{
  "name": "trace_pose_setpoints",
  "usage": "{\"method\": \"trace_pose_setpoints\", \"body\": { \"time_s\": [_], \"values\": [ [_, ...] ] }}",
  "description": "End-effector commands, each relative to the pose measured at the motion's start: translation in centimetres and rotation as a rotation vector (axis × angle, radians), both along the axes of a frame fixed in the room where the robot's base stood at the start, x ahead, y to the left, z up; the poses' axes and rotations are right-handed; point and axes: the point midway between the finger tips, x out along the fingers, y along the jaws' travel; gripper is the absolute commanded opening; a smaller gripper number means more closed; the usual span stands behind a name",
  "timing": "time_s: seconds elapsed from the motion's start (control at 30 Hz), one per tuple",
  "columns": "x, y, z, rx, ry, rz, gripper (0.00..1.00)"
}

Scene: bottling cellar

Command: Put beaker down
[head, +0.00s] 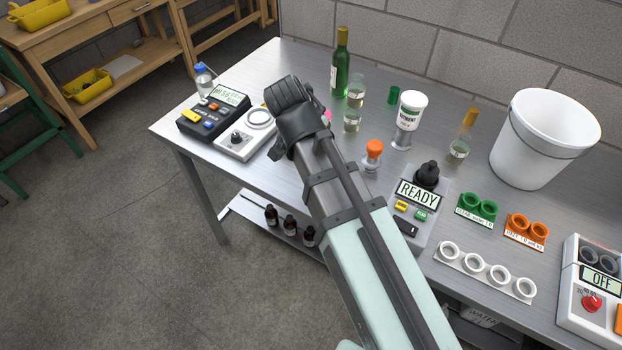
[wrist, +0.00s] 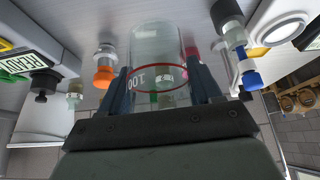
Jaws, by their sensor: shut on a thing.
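The bench top fills the upper part of that view. I cannot tell whether the beaker touches the bench. In the head view my arm hides the beaker and the fingers, over the left half of the steel bench (head: 300,60).
A pH meter (head: 213,110) and white stirrer (head: 245,135) stand left. A green bottle (head: 341,65), clear vessels, a white-capped jar (head: 409,118) and an orange-topped item (head: 373,155) stand nearby. A READY device (head: 418,200) and white bucket (head: 545,140) are right.

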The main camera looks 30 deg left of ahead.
Motion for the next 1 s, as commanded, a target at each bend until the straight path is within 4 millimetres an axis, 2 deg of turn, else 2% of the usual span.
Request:
{"method": "trace_pose_setpoints", "body": {
  "time_s": [0.27,0.6,1.0],
  "values": [
    [-0.1,-0.1,-0.9,-0.001,0.002,-0.065,0.33],
    [-0.1,-0.1,-5.1,-0.002,0.002,-0.062,0.33],
    [-0.1,-0.1,-7.7,-0.001,0.001,-0.061,0.33]
  ]
}}
